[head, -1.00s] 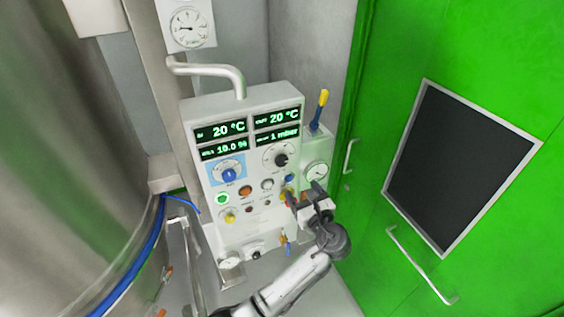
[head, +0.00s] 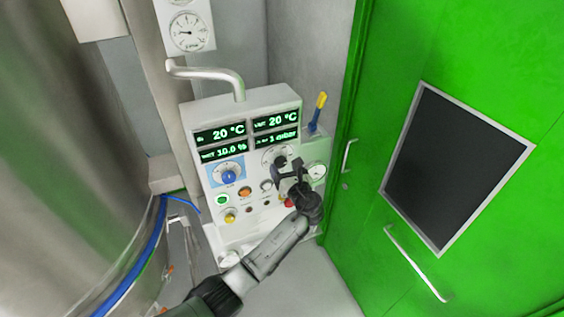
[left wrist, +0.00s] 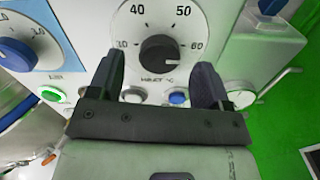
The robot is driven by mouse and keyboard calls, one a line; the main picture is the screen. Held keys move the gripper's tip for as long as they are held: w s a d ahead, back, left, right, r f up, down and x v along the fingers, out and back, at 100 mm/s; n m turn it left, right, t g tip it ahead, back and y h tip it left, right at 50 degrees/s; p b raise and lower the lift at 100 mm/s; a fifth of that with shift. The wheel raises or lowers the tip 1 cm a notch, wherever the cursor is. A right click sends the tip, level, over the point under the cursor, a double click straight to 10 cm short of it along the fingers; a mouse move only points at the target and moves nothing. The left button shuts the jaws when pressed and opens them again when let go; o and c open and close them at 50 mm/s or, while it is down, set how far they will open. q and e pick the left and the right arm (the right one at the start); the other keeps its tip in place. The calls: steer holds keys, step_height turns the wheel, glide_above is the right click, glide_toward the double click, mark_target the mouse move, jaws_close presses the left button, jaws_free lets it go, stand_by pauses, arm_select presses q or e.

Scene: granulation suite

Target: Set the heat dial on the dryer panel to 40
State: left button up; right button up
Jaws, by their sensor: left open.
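The heat dial on the dryer panel (head: 213,108) is a black knob (left wrist: 158,52) on a round white scale plate. In the left wrist view the scale shows 30, 40, 50 and 60, with "HEAT °C" printed below. My right gripper is not in view.
A blue knob (head: 228,177) on a light-blue plate sits left of the dial. Lit displays above read 20 °C. Several buttons lie below, and a yellow-handled lever (head: 318,108) stands at right. A steel vessel (head: 60,170) is left, a green door (head: 450,70) right.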

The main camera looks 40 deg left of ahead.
arm_select(q)
steer(key=shift+x, duration=1.35)
steer(key=c, duration=0.9)
